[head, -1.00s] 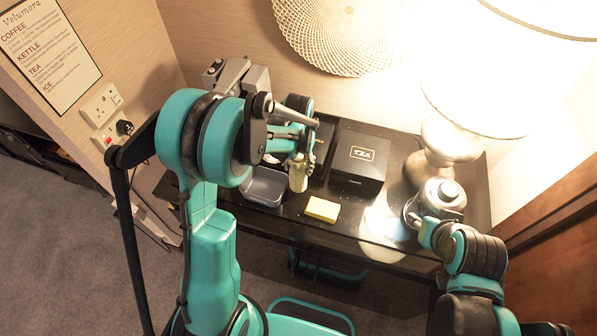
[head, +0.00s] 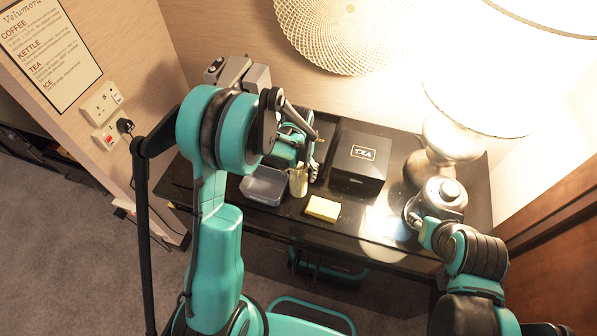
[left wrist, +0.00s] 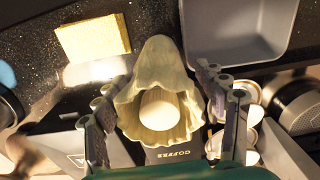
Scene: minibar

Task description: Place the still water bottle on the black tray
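A pale yellowish bottle (head: 299,182) stands upright near the grey container on the black tabletop. The left wrist view shows it close up from its capped end (left wrist: 160,108), with a wavy shoulder. My left gripper (head: 305,158) is above it, pointing down. In the left wrist view the fingers (left wrist: 158,88) are apart on either side of the bottle, and I see no firm grip. No label is readable. I cannot clearly tell a black tray apart from the black tabletop. My right gripper (head: 424,228) is beside the kettle; its fingers are hard to make out.
A grey container (head: 263,187) is left of the bottle, and a yellow sponge (head: 322,208) is at front right. A black TEA box (head: 358,165) stands to the right. A metal kettle (head: 444,198) and a lit lamp (head: 452,145) are farther right. Cups (left wrist: 250,108) show in the left wrist view.

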